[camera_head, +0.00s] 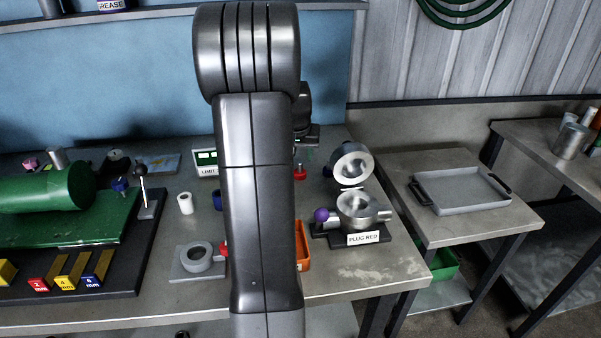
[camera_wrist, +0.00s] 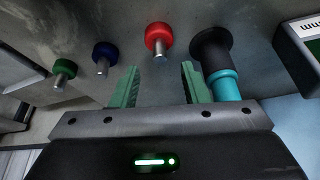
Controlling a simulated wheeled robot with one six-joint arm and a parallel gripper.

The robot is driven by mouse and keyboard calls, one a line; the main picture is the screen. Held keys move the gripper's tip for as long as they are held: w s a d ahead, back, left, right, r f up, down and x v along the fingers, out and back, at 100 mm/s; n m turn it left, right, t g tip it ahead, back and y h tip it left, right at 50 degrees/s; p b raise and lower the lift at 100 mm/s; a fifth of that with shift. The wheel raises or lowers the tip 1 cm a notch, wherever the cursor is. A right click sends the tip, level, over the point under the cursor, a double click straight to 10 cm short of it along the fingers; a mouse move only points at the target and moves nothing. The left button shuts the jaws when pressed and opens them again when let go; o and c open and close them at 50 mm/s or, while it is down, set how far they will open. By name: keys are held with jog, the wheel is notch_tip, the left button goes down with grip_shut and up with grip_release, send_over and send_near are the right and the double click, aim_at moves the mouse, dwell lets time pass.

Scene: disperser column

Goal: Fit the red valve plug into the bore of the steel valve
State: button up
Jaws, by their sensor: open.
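The red valve plug (camera_wrist: 158,36) has a round red head and a short metal stem. In the wrist view it is just beyond and between the fingertips of my gripper (camera_wrist: 160,70), whose green fingers are apart with nothing between them. In the head view the red plug (camera_head: 299,173) is partly hidden beside my arm, below my wrist. The steel valve (camera_head: 358,210) stands at the bench's right end, its round top raised open behind it. It has a purple knob at its left and a label reading PLUG RED.
A blue plug (camera_wrist: 104,50) and a green plug (camera_wrist: 64,67) stand left of the red one in the wrist view. A black and teal object (camera_wrist: 214,52) is close beside the right finger. A grey tray (camera_head: 462,190) lies on the side table.

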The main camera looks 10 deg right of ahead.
jog(key=x, duration=0.4)
jog(key=shift+s+f, duration=0.2)
jog(key=shift+f, duration=0.15)
grip_shut()
jog(key=shift+r, duration=0.1)
